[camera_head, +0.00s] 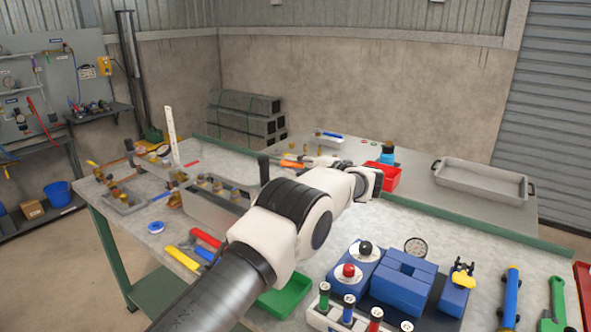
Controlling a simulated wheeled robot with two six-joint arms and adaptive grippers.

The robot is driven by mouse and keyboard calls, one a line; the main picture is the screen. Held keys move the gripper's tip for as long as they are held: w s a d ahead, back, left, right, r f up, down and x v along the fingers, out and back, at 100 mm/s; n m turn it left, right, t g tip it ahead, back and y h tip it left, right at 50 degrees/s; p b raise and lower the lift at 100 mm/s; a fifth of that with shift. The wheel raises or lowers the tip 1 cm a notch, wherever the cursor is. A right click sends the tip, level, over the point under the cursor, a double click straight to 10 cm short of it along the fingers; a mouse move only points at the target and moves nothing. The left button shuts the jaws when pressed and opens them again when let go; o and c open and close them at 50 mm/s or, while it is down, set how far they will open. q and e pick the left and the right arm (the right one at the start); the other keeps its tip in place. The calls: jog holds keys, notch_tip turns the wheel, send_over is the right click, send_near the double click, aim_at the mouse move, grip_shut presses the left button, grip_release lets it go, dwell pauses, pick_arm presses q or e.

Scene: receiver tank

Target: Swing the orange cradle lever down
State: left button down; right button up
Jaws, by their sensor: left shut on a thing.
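The orange cradle lever (291,164) shows as a short orange bar near the middle of the table, beside a dark upright post. My left arm reaches in from the lower left over the table. My left gripper (310,161) is small and partly hidden behind my own wrist. Its fingers point left and are shut on the orange lever's end. The lever lies nearly level in the picture. The cradle below it is mostly hidden by my arm. My right gripper is not in view.
A grey box with brass fittings (213,208) stands left of my arm. A red bin (384,177) and a grey tray (482,183) are to the right. Blue blocks (403,281), a gauge (416,246) and a green bin (284,298) lie nearer.

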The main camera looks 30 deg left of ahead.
pick_arm(q)
jog(key=shift+w+a+n+g, duration=0.15)
jog(key=shift+w+n+g, duration=0.05)
jog(key=shift+n+g, duration=0.25)
jog(key=c, duration=1.3)
grip_release()
jog(key=shift+o, duration=1)
jog(key=shift+a, duration=0.3)
jog(key=s+d, duration=0.1)
jog(key=d, duration=1)
jog(key=shift+s+d+r, duration=0.2)
jog(key=shift+d+r, duration=0.2)
jog(key=shift+c, duration=0.3)
